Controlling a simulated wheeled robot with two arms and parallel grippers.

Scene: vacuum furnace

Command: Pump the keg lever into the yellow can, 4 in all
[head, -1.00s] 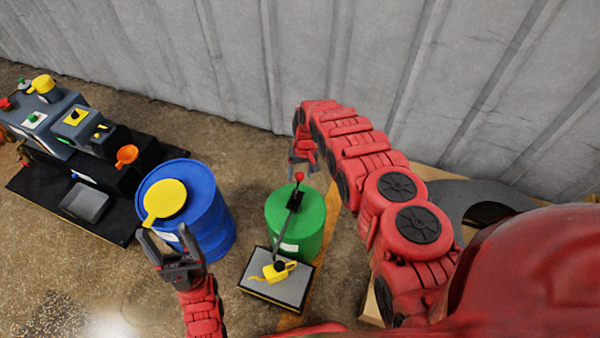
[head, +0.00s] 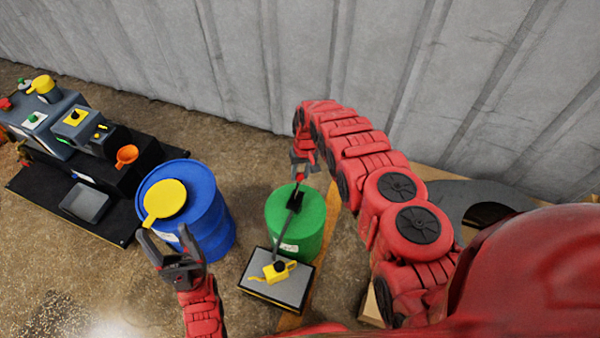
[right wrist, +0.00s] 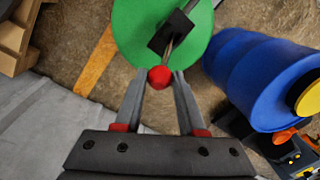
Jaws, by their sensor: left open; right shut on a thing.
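The green keg (head: 312,215) stands upright on the floor in the head view. Its lever (head: 292,215) has a red knob at the top. In the right wrist view the red knob (right wrist: 160,77) sits between the fingertips of my right gripper (right wrist: 158,85), which is shut on it. The right gripper (head: 303,168) is at the knob above the keg in the head view. The small yellow can (head: 275,271) stands on a grey-topped stand (head: 292,290) in front of the keg, under the black spout end. My left gripper (head: 162,240) is open and empty, in front of the blue drum.
A blue drum (head: 212,220) with a yellow lid piece (head: 165,199) stands left of the keg. A dark machine with an orange funnel (head: 127,155) is further left. A corrugated wall (head: 230,60) runs behind. Open floor lies at the lower left.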

